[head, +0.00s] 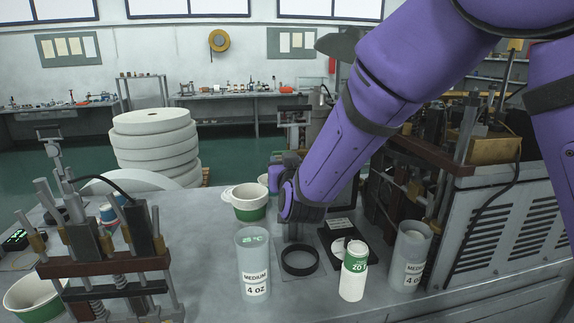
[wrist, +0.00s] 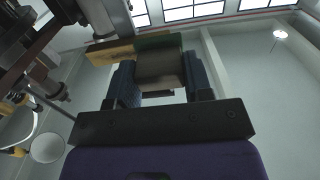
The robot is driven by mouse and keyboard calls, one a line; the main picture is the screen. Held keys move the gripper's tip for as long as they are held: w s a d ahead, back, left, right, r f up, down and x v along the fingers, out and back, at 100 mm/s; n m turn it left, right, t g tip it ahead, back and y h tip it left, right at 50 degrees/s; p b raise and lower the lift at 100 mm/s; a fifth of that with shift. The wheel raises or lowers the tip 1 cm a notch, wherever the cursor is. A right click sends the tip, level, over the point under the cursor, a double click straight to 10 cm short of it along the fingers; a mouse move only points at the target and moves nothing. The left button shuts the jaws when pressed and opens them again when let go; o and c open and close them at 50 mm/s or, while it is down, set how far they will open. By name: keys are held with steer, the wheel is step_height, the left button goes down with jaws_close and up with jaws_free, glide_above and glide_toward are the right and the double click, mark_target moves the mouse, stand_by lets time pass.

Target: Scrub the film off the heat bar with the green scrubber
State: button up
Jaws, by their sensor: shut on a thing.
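My gripper (wrist: 160,82) is shut on a block in the wrist view. The block has a brown-grey face between the fingers and a dark green layer (wrist: 158,41) along its top, which fits the green scrubber. A tan bar-like piece (wrist: 108,52) lies beside the green layer, to its left. I cannot tell whether they touch or whether this piece is the heat bar. No film can be made out. In the head view my gripper is mostly hidden behind my purple arm, and the scrubber cannot be made out there.
On the grey bench stand a green-and-white cup (head: 249,203), a clear medium cup (head: 254,268), a black ring (head: 300,260), a white-and-green cylinder (head: 353,275) and another medium cup (head: 409,258). Machinery with rods (head: 105,262) stands front left; a vented machine (head: 505,215) is at right.

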steer(key=w+d, duration=0.2)
steer(key=d, duration=0.5)
steer(key=shift+w+d, duration=0.15)
steer(key=shift+d, duration=0.1)
steer(key=shift+s+a, duration=0.35)
steer(key=shift+a, duration=0.95)
steer(key=shift+s+a, duration=0.35)
steer(key=shift+a, duration=0.95)
steer(key=shift+s+a, duration=0.35)
steer(key=shift+a, duration=0.95)
steer(key=w+d, duration=0.2)
steer(key=d, duration=0.5)
steer(key=shift+d, duration=0.4)
steer(key=shift+s+a, duration=0.35)
steer(key=shift+a, duration=0.95)
steer(key=shift+s+a, duration=0.3)
steer(key=shift+a, duration=1)
steer(key=shift+s+a, duration=0.35)
steer(key=shift+a, duration=0.95)
steer(key=shift+w+d, duration=1.1)
steer(key=shift+d, duration=2.8)
steer(key=shift+s+a, duration=0.2)
steer(key=shift+a, duration=0.5)
steer(key=shift+s+a, duration=0.25)
steer(key=shift+a, duration=0.45)
steer(key=shift+s+a, duration=0.2)
steer(key=shift+a, duration=0.5)
